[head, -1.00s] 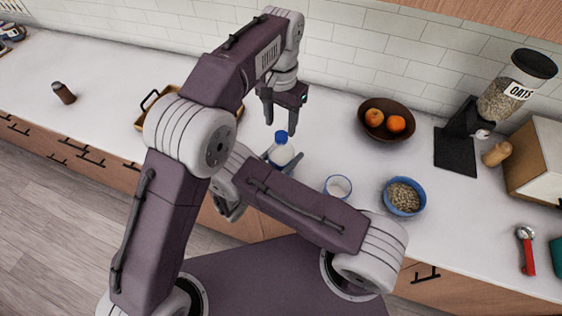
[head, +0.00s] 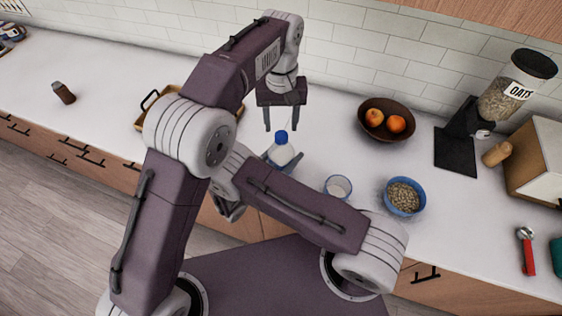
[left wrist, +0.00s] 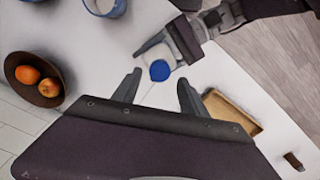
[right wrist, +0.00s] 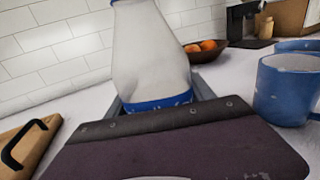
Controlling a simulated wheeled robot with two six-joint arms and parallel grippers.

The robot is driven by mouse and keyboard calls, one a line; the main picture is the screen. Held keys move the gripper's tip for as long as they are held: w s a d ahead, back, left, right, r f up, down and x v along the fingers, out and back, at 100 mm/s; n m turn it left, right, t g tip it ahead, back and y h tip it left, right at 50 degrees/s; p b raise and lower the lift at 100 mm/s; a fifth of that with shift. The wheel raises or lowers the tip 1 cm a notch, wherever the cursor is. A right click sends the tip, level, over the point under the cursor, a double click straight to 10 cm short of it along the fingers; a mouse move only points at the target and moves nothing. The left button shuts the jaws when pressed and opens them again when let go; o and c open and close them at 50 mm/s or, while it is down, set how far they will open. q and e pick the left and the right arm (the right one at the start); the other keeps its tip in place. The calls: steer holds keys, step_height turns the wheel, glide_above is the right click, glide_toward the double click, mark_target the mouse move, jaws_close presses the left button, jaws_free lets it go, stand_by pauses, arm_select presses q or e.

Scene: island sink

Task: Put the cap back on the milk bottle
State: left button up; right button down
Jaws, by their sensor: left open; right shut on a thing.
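The milk bottle (head: 282,156) is white and stands in my right gripper (right wrist: 160,100), which is shut on its body. I cannot tell how tightly the cap sits. My left gripper (head: 282,128) is open and empty, pointing down above the cap. In the left wrist view the cap appears beyond and between its fingertips.
A blue mug (head: 338,187) and a blue bowl of grain (head: 403,197) stand right of the bottle. A brown fruit bowl (head: 372,131) is behind them. A wooden tray (left wrist: 232,111) with a black handle is on the left. The counter further left is mostly clear.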

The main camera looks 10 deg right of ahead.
mark_target(281, 135)
arm_select(q)
steer(key=shift+f, duration=2.05)
jaws_close()
steer(key=shift+o, duration=0.8)
jaws_free()
step_height(281, 135, up, 8)
steer(key=shift+f, duration=0.2)
arm_select(e)
steer(key=shift+c, duration=1.4)
jaws_free()
